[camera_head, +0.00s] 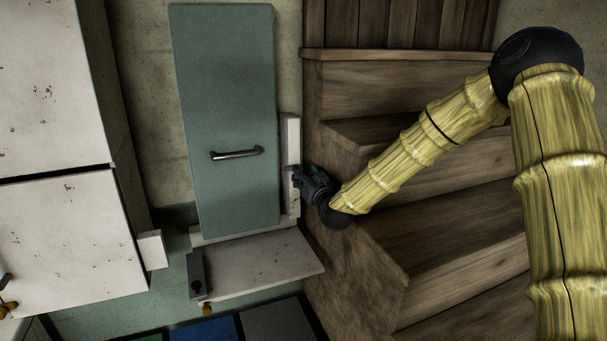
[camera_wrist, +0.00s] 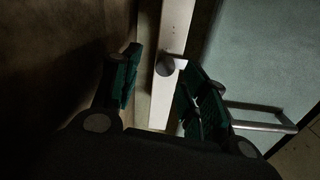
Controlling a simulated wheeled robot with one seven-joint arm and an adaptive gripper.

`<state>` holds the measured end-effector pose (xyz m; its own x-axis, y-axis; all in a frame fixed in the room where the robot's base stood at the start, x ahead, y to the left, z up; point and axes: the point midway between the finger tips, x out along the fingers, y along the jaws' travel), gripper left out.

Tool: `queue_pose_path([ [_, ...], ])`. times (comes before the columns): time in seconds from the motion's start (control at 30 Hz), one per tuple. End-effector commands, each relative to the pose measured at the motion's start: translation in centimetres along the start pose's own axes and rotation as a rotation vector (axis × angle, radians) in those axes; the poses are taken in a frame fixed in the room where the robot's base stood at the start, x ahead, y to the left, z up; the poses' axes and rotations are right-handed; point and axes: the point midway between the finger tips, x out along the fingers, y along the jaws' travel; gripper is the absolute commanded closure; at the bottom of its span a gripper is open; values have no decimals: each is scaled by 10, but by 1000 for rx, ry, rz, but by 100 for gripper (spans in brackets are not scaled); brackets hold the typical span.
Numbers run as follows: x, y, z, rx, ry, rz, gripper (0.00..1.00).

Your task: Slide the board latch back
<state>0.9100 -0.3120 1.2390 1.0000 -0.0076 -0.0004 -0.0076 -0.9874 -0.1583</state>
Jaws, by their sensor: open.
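A teal door panel (camera_head: 225,120) with a grey bar handle (camera_head: 237,154) stands upright. A narrow white board (camera_head: 291,135) runs along its right edge. My gripper (camera_head: 296,176) is at this board, to the right of the door. In the wrist view a dark round knob (camera_wrist: 166,65) stands on the white board (camera_wrist: 172,25). My open gripper (camera_wrist: 160,68) has one finger on each side of the knob. I cannot tell whether either finger touches it. The door handle also shows in the wrist view (camera_wrist: 262,115). The latch's far parts are hidden by my gripper.
Wooden steps (camera_head: 370,165) rise close on the right, beneath my arm. A pale low ledge (camera_head: 255,264) with a dark block (camera_head: 196,275) lies below the door. White worn cabinets (camera_head: 60,235) stand on the left.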

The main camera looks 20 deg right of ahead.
Motion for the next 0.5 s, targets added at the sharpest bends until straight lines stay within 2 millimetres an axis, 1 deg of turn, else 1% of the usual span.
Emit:
queue_pose_path([
  [0.03,-10,0,0,1,0,0,56],
  [0.1,-23,0,-1,1,-1,-1,56],
  [0.3,-59,1,0,2,-1,1,56],
  [0.5,-82,2,0,1,-1,1,56],
])
